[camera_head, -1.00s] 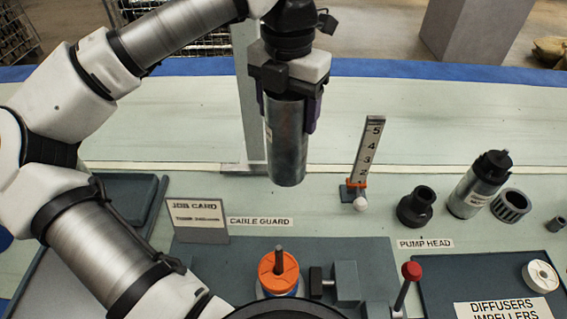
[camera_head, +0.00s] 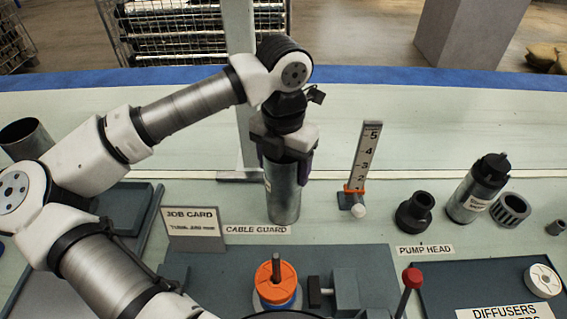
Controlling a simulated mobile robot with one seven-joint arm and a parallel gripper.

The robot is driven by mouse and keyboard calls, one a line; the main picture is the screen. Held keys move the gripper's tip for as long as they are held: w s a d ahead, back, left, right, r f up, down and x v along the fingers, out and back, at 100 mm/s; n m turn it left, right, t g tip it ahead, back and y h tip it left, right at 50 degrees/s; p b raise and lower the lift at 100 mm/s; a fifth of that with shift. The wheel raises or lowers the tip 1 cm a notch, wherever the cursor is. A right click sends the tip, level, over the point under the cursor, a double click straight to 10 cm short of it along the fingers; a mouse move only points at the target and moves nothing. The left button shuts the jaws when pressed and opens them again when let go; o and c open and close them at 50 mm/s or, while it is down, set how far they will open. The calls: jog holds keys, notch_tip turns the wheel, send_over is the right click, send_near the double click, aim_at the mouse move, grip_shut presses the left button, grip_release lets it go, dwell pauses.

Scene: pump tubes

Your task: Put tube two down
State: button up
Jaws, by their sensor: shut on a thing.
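My gripper (camera_head: 285,170) is shut on the upper part of a grey metal tube (camera_head: 283,200). The tube is upright, with a finger on each side of it. Its lower end is just behind the CABLE GUARD label (camera_head: 257,230), at or very close to the table top; I cannot tell whether it touches. Another grey metal tube (camera_head: 27,143) with an open top stands at the far left, partly hidden by my arm.
A job card (camera_head: 192,228) stands left of the held tube. A height gauge (camera_head: 365,160) with an orange slider is to its right. In front is a grey plate (camera_head: 215,268) with an orange-topped fixture (camera_head: 276,283). A dark pump part (camera_head: 478,188) stands farther right.

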jog(key=shift+f, duration=0.2)
jog(key=o, duration=1.2)
jog(key=shift+r, duration=0.1)
notch_tip(320, 180, up, 12)
jog(key=p, duration=0.1)
jog(key=shift+r, duration=0.15)
